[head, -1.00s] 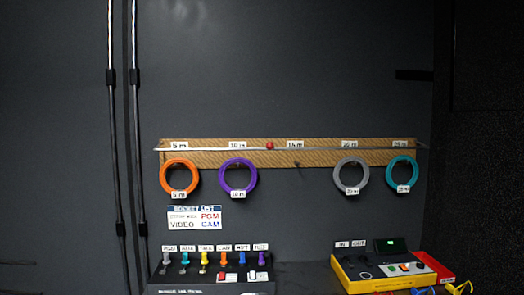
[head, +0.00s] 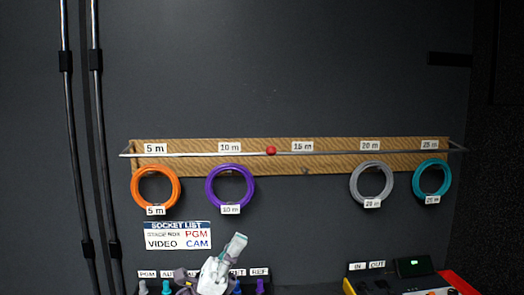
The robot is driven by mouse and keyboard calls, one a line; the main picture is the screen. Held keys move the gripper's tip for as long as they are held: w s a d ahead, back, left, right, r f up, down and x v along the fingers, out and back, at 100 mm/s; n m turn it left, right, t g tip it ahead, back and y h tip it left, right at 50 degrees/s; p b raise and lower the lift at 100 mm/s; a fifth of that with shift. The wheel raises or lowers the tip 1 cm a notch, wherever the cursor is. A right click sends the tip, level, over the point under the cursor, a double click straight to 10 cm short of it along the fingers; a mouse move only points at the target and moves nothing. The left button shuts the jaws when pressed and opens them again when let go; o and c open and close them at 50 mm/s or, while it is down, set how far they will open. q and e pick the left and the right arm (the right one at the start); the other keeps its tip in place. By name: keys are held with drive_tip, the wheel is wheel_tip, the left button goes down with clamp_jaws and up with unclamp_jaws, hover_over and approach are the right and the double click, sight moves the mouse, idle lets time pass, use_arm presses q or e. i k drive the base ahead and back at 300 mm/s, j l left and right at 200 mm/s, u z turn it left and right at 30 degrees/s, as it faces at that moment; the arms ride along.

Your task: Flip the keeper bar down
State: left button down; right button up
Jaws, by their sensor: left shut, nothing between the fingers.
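The keeper bar (head: 335,153) is a thin metal rod that runs level across the front of the wooden board (head: 330,167), just under its length labels. A red knob (head: 271,151) sits near its middle. My left gripper (head: 239,240) is in the head view at the bottom, pointing up, below the purple coil and well below the bar. It is shut and empty, apart from the bar. My right gripper is not in view.
Orange (head: 134,187), purple (head: 208,187), grey (head: 353,184) and teal (head: 415,180) cable coils hang under the board; the 15 m place has none. A socket list sign (head: 178,235) is left of my gripper. A yellow-edged console (head: 400,285) stands lower right.

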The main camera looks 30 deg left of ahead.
sight(271, 151)
drive_tip(key=i+j, duration=0.75)
